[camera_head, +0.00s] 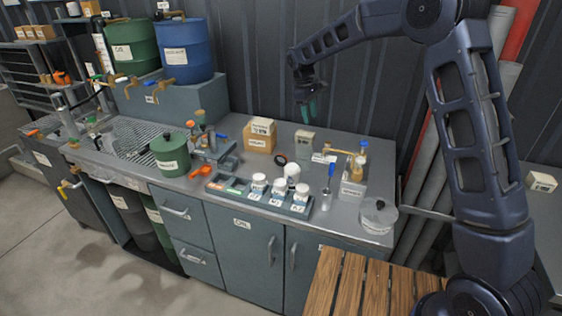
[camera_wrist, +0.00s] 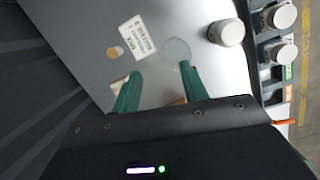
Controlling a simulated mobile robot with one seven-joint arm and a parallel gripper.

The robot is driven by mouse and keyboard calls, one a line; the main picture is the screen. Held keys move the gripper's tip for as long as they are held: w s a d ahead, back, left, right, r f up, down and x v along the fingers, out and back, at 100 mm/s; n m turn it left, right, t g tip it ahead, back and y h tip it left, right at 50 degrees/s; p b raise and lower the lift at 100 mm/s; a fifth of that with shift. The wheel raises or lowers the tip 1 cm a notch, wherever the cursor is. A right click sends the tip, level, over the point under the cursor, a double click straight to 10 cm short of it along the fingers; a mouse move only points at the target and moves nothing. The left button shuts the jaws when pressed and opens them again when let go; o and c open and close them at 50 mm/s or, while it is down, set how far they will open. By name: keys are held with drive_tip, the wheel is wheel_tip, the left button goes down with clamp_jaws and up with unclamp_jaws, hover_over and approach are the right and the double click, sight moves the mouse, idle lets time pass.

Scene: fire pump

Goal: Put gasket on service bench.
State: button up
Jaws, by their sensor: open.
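A small dark ring (camera_head: 281,160) with a reddish patch lies on the grey service bench (camera_head: 235,172), in front of the cardboard box. It may be the gasket; I cannot tell for sure. In the wrist view a pale, see-through greenish disc (camera_wrist: 177,52) lies flat on the bench beside a printed card (camera_wrist: 137,38), close to a fingertip in the picture. A small tan disc (camera_wrist: 115,53) lies on the card's other side. My gripper (camera_head: 308,108) is open and empty above the back of the bench. Its green fingers (camera_wrist: 160,72) show in the wrist view, apart from each other.
A tray of white-capped jars (camera_head: 262,191) stands at the bench front, with a white jar (camera_head: 293,171) behind it. A slatted wooden surface (camera_head: 350,285) is in front.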

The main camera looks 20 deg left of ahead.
sight(281, 154)
drive_tip(key=s+a+f+n, duration=0.1)
drive_tip(key=a+f, duration=0.2)
drive_tip(key=a, duration=0.1)
drive_tip(key=s+a+f+n, duration=0.1)
drive_tip(key=a+f, duration=0.3)
drive_tip(key=s+a+f+h, duration=0.1)
drive_tip(key=s+a+f, duration=0.1)
drive_tip(key=a+f, duration=0.1)
drive_tip(key=shift+s+a+f+n, duration=0.1)
drive_tip(key=shift+a+f+n, duration=0.1)
drive_tip(key=shift+a, duration=0.2)
drive_tip(key=shift+a+f+n, duration=0.1)
drive_tip(key=shift+a+n, duration=0.1)
drive_tip(key=shift+a, duration=0.2)
drive_tip(key=x, duration=1)
drive_tip(key=shift+d+f, duration=0.1)
drive_tip(key=shift+f, duration=0.2)
clamp_jaws()
